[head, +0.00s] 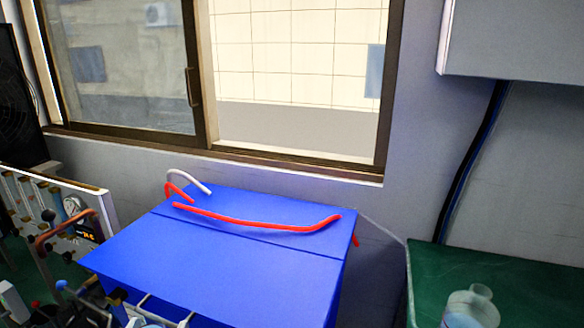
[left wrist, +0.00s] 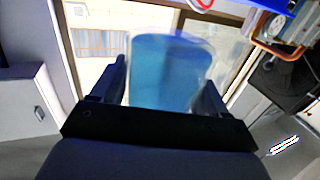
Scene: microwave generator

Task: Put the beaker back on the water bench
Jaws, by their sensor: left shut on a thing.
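My left gripper (left wrist: 163,85) is shut on a clear beaker (left wrist: 168,68), seen in the left wrist view. The beaker sits between the two dark fingers and looks blue through its wall; whether that is liquid or the background cannot be told. In the head view I cannot make out the left gripper clearly. My right gripper is not in view. A green-topped bench (head: 438,272) is at the lower right of the head view; I cannot tell whether it is the water bench.
A clear vessel (head: 472,308) is at the green bench's front, cut off by the frame. A blue box (head: 225,265) with a red tube (head: 255,222) on top stands under the window. A gauge panel (head: 75,215) is at the left. A grey cabinet (head: 515,45) hangs above the green bench.

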